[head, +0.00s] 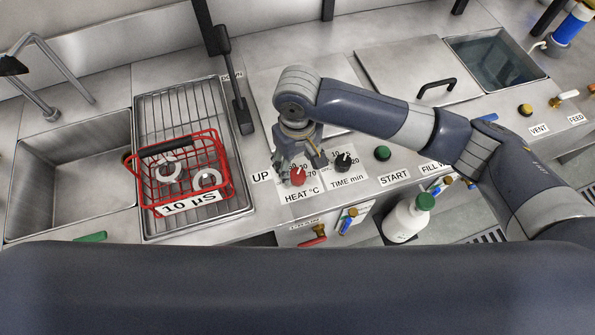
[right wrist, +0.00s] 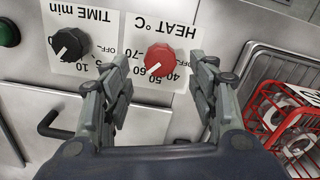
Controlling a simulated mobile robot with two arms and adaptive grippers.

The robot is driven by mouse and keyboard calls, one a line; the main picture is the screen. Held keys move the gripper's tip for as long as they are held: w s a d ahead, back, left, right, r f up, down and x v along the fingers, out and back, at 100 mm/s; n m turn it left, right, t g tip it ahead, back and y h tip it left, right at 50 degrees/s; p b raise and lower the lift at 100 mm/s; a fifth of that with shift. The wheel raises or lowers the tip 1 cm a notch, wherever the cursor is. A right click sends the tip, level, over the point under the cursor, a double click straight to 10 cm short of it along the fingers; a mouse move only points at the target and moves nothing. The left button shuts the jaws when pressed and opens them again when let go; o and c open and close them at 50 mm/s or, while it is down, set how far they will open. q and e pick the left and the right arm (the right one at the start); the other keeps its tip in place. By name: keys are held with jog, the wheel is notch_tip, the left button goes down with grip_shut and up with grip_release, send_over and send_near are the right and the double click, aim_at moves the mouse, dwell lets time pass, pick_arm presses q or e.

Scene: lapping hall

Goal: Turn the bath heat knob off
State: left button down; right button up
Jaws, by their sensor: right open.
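The red bath heat knob (head: 298,175) sits on the white HEAT °C label on the front panel. In the right wrist view the heat knob (right wrist: 159,58) shows upside down. Its white pointer mark aims to the lower left, toward the printed numbers and away from OFF; the exact value is hard to read. My right gripper (head: 302,162) is over the knob, pointing down at the panel. In the wrist view my right gripper (right wrist: 163,72) is open, with one finger on each side of the knob and gaps between. My left gripper is not in view.
The black TIME knob (head: 343,161) is close beside the heat knob, with the green START button (head: 382,153) further right. A red wire basket (head: 185,172) stands on the rack at left. A white bottle (head: 404,220) is below the panel edge.

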aim_at(298, 174)
notch_tip(298, 174, down, 6)
jog(key=shift+r, duration=0.1)
jog(key=c, duration=1.1)
